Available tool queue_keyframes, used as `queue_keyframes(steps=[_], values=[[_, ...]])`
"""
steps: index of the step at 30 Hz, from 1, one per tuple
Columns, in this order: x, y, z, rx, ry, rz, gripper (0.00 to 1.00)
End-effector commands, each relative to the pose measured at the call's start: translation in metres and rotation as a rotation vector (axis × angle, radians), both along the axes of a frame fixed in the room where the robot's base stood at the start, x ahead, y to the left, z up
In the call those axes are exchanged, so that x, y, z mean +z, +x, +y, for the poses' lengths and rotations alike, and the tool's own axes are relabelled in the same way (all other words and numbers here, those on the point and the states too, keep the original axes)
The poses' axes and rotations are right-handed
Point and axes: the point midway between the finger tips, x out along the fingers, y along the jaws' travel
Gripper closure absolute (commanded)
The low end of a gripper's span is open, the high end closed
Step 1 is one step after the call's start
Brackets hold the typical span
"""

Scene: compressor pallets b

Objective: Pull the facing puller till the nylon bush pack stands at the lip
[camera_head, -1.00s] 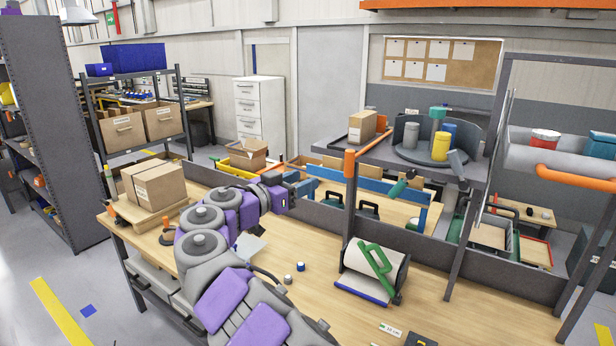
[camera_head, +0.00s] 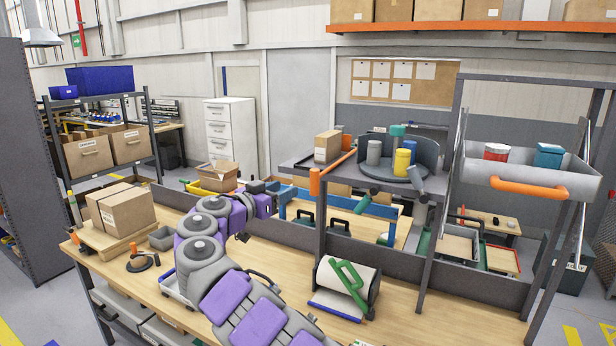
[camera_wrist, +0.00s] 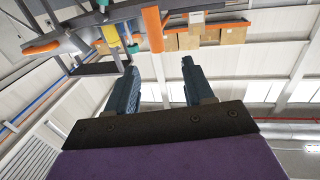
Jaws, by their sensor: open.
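An orange upright grip (camera_head: 315,181) sits at the near end of an orange rod (camera_head: 338,164) along the left side of the raised grey shelf. A small cardboard box (camera_head: 328,146) stands on this shelf beside the rod; no label reads clearly, so I cannot tell whether it is the nylon bush pack. My gripper (camera_head: 270,187) is open and empty, left of the grip and apart from it. In the wrist view my gripper (camera_wrist: 158,75) has both fingers spread, with the orange grip (camera_wrist: 153,30) beyond the fingertips, roughly between them.
A turntable (camera_head: 385,169) with several canisters shares the shelf. A grey tray with an orange handle (camera_head: 530,188) hangs at the right. A dark post stands below the grip. A roll holder with a green handle (camera_head: 350,285) stands on the wooden bench (camera_head: 410,318).

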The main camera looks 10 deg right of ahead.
Motion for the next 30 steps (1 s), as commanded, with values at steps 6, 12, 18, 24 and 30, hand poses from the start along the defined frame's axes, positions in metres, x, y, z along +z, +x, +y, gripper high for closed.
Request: queue_keyframes(steps=[6, 12, 18, 24, 30], values=[[0.002, 0.029, -0.037, -0.001, 0.004, 0.002, 0.48], [0.002, 0.056, -0.063, -0.001, 0.004, 0.001, 0.48], [0.001, 0.076, -0.082, -0.001, 0.002, 0.002, 0.48], [0.002, 0.084, -0.093, -0.002, 0.000, 0.000, 0.48], [0.001, 0.085, -0.095, -0.001, -0.001, -0.001, 0.48]])
